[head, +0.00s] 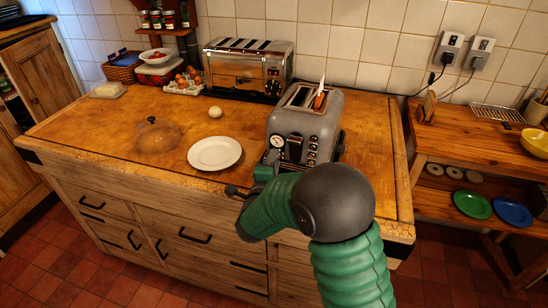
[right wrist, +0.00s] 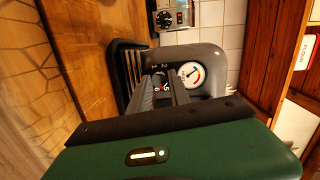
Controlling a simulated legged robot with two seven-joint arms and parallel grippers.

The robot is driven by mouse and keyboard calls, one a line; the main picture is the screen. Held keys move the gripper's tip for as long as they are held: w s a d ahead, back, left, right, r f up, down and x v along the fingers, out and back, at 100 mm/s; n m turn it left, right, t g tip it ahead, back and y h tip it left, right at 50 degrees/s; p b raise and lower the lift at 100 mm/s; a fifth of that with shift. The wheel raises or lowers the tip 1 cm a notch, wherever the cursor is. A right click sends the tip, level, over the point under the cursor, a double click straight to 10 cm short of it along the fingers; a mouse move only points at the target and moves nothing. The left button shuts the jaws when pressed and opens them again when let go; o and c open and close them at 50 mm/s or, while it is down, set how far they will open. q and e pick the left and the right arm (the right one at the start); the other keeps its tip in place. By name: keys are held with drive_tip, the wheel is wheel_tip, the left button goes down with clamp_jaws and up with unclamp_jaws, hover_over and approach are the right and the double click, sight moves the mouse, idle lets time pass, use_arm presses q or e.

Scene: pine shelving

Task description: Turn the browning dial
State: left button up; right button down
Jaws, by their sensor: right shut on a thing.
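A grey toaster (head: 303,128) stands at the right of the wooden counter, with a slice of toast (head: 320,100) in its top. A round white gauge (head: 277,141) is on its front; it also shows in the right wrist view (right wrist: 191,75). My right gripper (head: 270,160) is at the toaster's front, just below the gauge. In the right wrist view its fingers (right wrist: 164,88) are shut on the browning dial (right wrist: 163,86), beside printed numbers. The dial is mostly hidden by the fingers, so its setting cannot be read. My left gripper is not in view.
A chrome toaster (head: 249,68) stands behind, against the tiled wall. A white plate (head: 215,153), a glass dome (head: 155,136) and a pale round item (head: 215,112) sit left of the grey toaster. A side table (head: 470,145) stands at the right.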

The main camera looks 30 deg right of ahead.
drive_tip(key=n+g+p, duration=0.1)
drive_tip(key=n+p, duration=0.2)
drive_tip(key=shift+a, duration=0.15)
drive_tip(key=n+p, duration=0.4)
drive_tip(key=shift+a+g, duration=0.1)
drive_tip(key=shift+g, duration=0.3)
drive_tip(key=shift+f+n+g+h+p, duration=0.2)
drive_tip(key=shift+n+g+h+p, duration=0.2)
drive_tip(key=shift+n+p, duration=1.3)
drive_tip(key=c, duration=1.5)
unclamp_jaws()
drive_tip(key=shift+c, duration=0.2)
drive_tip(key=o, duration=0.3)
drive_tip(key=shift+w+r, duration=0.1)
drive_tip(key=shift+w, duration=0.05)
drive_tip(key=shift+o, duration=0.2)
drive_tip(key=shift+r, duration=0.1)
